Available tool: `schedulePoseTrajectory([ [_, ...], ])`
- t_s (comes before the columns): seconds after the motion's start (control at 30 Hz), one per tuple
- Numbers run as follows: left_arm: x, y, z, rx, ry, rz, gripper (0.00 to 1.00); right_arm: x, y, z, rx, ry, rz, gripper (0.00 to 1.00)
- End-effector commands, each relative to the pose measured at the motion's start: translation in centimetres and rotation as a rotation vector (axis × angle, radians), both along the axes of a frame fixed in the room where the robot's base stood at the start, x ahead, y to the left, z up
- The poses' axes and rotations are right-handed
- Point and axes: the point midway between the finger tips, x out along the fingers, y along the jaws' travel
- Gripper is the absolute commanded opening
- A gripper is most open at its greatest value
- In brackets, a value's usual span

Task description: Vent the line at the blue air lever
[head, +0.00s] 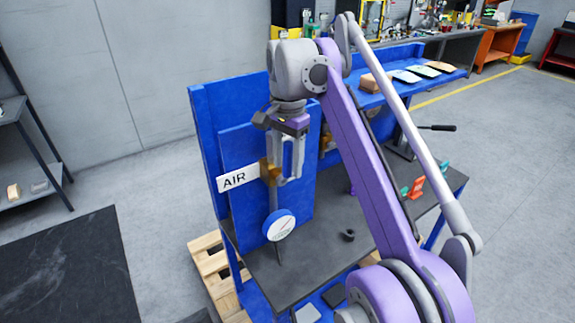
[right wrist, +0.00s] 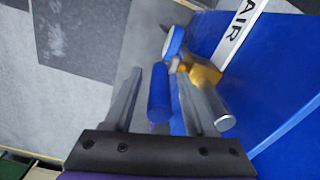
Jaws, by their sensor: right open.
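The blue air lever (right wrist: 158,92) shows in the right wrist view as a rounded blue bar. It lies between the two fingers of my right gripper (right wrist: 160,74), with visible gaps on both sides in that view. The gripper is open. A brass valve body (right wrist: 206,73) sits beyond the lever, to the right, on a grey pipe (right wrist: 214,108). In the head view my right gripper (head: 289,168) points down in front of the blue panel, beside the brass valve (head: 268,172). The lever is largely hidden there. My left gripper is not in view.
A white AIR sign (head: 238,178) stands left of the valve. A round gauge (head: 279,225) hangs below it. The dark bench top (head: 310,262) carries a small black ring (head: 348,235). An orange-red part (head: 414,188) and a black-handled lever (head: 437,127) are to the right.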

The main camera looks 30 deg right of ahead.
Motion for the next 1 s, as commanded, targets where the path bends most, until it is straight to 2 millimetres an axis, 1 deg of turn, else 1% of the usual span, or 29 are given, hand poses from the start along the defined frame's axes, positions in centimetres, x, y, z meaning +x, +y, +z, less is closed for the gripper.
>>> schedulePoseTrajectory([
  [0.27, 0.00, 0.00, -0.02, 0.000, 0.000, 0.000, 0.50, 0.02, 0.02, -0.18, 0.000, -0.001, 0.000, 0.56],
  [0.3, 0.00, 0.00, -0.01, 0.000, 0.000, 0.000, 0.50, 0.02, 0.01, -0.18, 0.000, -0.001, 0.000, 0.55],
  [0.47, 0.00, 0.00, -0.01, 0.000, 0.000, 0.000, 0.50, 0.02, 0.01, -0.17, 0.000, -0.001, 0.000, 0.26],
  [0.6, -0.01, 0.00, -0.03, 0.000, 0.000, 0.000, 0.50, 0.02, 0.01, -0.17, 0.000, -0.001, 0.000, 0.01],
  [1.0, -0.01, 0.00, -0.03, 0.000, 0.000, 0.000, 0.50, 0.02, 0.01, -0.17, 0.000, -0.001, 0.000, 0.00],
])
